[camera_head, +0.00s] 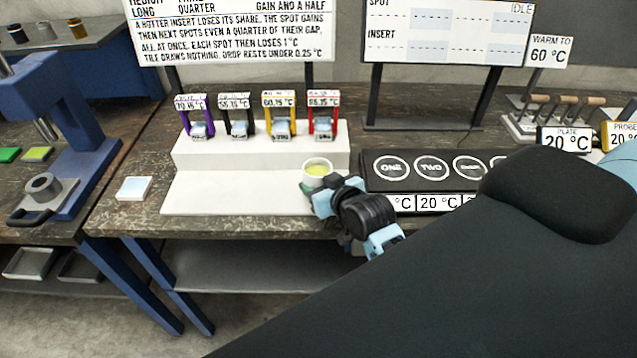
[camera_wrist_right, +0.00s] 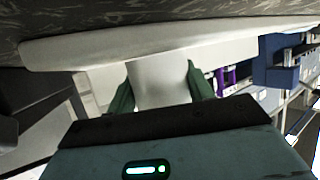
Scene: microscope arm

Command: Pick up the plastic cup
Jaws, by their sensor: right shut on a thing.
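The plastic cup (camera_head: 318,170) is small and white with yellow-green contents, at the right end of the white stepped stand in the head view. My right gripper (camera_head: 307,190) is at the cup's near side, with a green finger against it. In the right wrist view the white cup (camera_wrist_right: 162,82) sits between the two green fingers of my right gripper (camera_wrist_right: 160,90), which is shut on it. I cannot tell whether the cup's base touches the stand. My left gripper does not show in either view.
The white stepped stand (camera_head: 235,195) holds several coloured tagged inserts on its upper step. A black plate with numbered spots (camera_head: 430,168) lies just right of the cup. A small white tile (camera_head: 133,189) lies left. A blue press (camera_head: 60,120) stands far left.

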